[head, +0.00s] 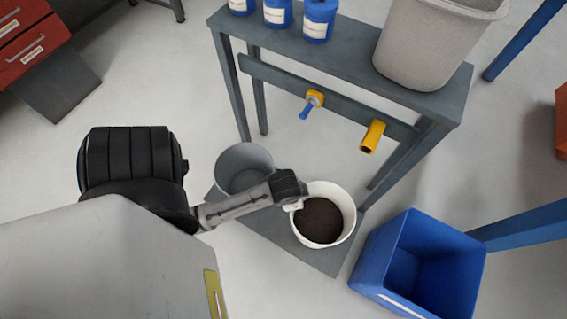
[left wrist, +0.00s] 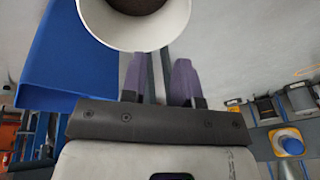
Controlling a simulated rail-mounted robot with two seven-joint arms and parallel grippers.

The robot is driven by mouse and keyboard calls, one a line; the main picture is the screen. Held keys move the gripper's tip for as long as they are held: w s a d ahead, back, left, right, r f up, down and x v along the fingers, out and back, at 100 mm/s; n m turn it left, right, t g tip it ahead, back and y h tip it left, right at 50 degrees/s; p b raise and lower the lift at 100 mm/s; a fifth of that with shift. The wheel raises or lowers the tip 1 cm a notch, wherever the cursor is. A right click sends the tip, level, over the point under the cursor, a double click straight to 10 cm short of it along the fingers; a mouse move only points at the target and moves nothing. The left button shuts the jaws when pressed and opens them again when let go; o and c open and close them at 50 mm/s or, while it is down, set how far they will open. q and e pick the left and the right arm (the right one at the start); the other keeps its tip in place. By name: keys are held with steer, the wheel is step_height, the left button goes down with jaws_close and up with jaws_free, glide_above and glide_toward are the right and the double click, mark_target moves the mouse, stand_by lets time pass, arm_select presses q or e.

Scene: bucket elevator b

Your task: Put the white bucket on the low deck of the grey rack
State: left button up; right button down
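The white bucket (head: 350,210), filled with dark brown soil, is upright over the right part of the low deck (head: 318,263) of the grey rack (head: 345,60). I cannot tell whether its bottom touches the deck. My left gripper (head: 294,203) is at the bucket's left rim, partly hidden by its own wrist. In the left wrist view the bucket (left wrist: 150,38) is at the top, just beyond the fingertips. The fingers (left wrist: 158,70) are apart, with background showing between them and nothing visibly clamped. My right gripper is not in view.
A grey bucket (head: 243,165) stands on the deck's left part, behind my arm. A blue bin (head: 420,265) stands close on the right. The rack's top holds a large grey bin (head: 430,45) and blue canisters (head: 278,14). A yellow-and-blue fitting (head: 312,102) and yellow tube (head: 372,137) stick out from the crossbar.

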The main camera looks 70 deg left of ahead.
arm_select(q)
steer(key=s+d+r+h, duration=0.1)
steer(key=s+d+r, duration=0.4)
steer(key=s+d, duration=0.1)
steer(key=shift+d+t+h, duration=0.3)
steer(key=shift+d+t, duration=0.1)
steer(key=shift+d, duration=0.05)
steer(key=shift+w+f, duration=0.1)
